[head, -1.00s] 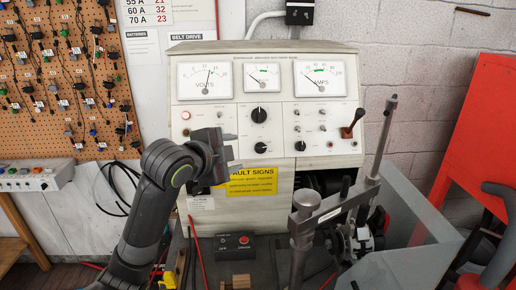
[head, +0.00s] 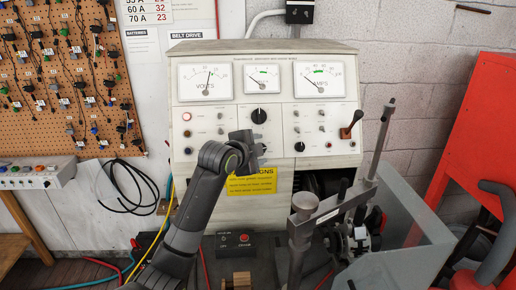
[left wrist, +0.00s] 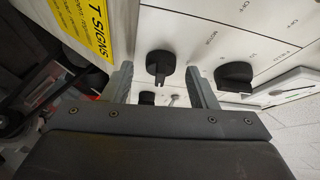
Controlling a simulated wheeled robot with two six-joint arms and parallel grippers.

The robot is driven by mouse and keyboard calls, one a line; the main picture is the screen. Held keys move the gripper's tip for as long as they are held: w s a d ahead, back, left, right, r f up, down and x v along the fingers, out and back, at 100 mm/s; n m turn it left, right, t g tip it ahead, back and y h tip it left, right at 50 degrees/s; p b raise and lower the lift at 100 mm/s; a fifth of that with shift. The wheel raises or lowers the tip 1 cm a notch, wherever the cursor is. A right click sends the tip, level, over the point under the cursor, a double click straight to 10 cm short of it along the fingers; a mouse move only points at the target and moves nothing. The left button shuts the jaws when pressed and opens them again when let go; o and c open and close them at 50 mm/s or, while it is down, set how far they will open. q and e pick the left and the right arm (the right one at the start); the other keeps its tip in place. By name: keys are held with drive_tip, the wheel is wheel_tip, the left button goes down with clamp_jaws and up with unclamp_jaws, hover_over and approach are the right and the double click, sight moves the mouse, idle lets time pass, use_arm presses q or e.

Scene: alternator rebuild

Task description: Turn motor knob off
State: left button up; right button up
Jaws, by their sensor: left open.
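The grey test bench panel (head: 210,125) has several black knobs. In the left wrist view a small black knob (left wrist: 160,66) with a slotted pointer sits between the two fingers of my left gripper (left wrist: 160,82). The printed word MOTOR is beside this knob. A larger black knob (left wrist: 234,75) lies just outside the right finger; in the head view this large knob (head: 259,115) is above my gripper. My left gripper (head: 253,144) is open in front of the panel and hides the lower knob there. Contact cannot be told. My right gripper is not visible.
A yellow sign (head: 252,184) is below. A clamp with an upright bar (head: 377,150) and a black switch box (head: 236,243) stand in front.

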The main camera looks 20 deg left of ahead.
use_arm(q)
drive_tip(key=c, duration=1)
drive_tip(key=shift+o, duration=0.2)
drive_tip(key=shift+n, duration=0.3)
drive_tip(key=shift+d+f+n+t+y+b, duration=0.15)
drive_tip(key=shift+n+t+y+b, duration=0.4)
drive_tip(key=shift+n+y+b, duration=1.85)
drive_tip(key=shift+d+f+n+t+y+b, duration=0.15)
drive_tip(key=shift+n+t+y+b, duration=0.5)
drive_tip(key=shift+n, duration=3.5)
drive_tip(key=shift+d+f+n+t+y+b, duration=0.15)
drive_tip(key=shift+n+t+y+b, duration=0.25)
drive_tip(key=shift+n+y+b, duration=2)
drive_tip(key=shift+n+h+p, duration=0.65)
drive_tip(key=shift+n+p, duration=0.3)
drive_tip(key=shift+p, duration=0.25)
